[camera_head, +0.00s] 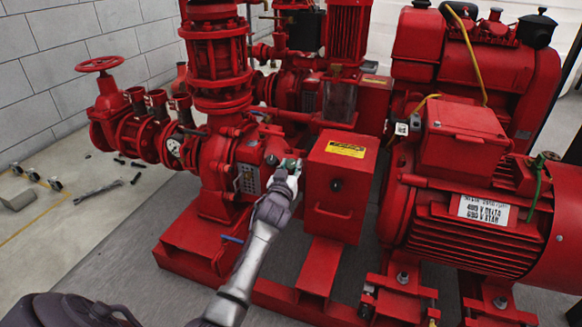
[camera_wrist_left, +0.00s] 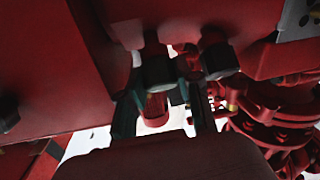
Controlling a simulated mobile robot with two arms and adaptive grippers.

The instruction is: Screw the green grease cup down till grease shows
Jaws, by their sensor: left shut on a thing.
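My left gripper (camera_head: 287,172) reaches in from below to the pump's bearing housing, left of the red coupling guard box (camera_head: 333,190). It is shut on a small green part at its fingertips, which looks like the green grease cup (camera_head: 291,162). The fingers largely hide it, and no grease can be made out. In the left wrist view the dark fingers (camera_wrist_left: 165,105) stand close under red machinery, with two dark round ends (camera_wrist_left: 158,71) (camera_wrist_left: 217,60) beyond them. My right gripper is not in view.
The guard box with its handle stands close right of the gripper. A red motor (camera_head: 470,210) fills the right. A red pump casing (camera_head: 215,165) and piping with a handwheel (camera_head: 99,64) are at left. Loose tools, including a wrench (camera_head: 98,192), lie on the open floor at left.

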